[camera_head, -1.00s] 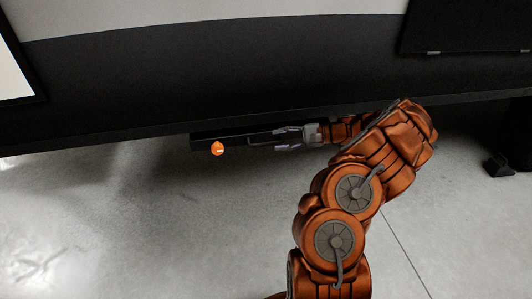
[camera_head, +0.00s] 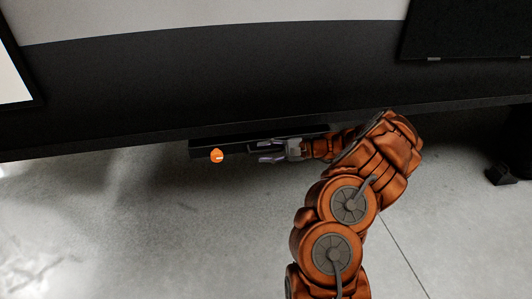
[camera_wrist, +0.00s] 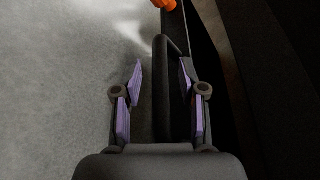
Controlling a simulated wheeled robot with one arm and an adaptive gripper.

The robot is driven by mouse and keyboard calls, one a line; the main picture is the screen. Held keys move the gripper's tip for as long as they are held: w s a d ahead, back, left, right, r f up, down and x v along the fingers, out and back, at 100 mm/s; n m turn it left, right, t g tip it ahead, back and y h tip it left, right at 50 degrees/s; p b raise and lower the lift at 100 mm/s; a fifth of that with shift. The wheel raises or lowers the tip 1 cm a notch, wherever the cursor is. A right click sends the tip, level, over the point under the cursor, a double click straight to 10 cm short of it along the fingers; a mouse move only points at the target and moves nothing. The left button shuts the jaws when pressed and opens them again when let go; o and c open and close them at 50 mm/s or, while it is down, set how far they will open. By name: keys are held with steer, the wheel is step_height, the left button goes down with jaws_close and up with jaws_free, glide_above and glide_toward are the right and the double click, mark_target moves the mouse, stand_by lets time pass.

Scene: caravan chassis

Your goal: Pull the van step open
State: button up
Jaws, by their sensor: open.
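The van step (camera_head: 205,149) is a long dark bar under the lower edge of the van's side in the head view. A dark handle (camera_head: 252,149) is on its front, partly hidden by my gripper. My gripper (camera_head: 266,151) reaches in from the right, pointing left along the step. In the wrist view my gripper (camera_wrist: 160,65) is open, its purple-padded fingers apart. The dark looped handle (camera_wrist: 162,95) runs between them, closer to the right finger. I cannot tell whether either finger touches it. An orange knob-like thing (camera_head: 216,156) is at the step's left part, also in the wrist view (camera_wrist: 165,4).
The van's dark side panel (camera_head: 200,85) rises behind the step. Clear grey concrete floor (camera_head: 130,220) lies in front and to the left. A small dark block (camera_head: 502,172) stands on the floor at the right.

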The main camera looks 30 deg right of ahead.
jaws_close()
stand_by(0.3)
stand_by(0.4)
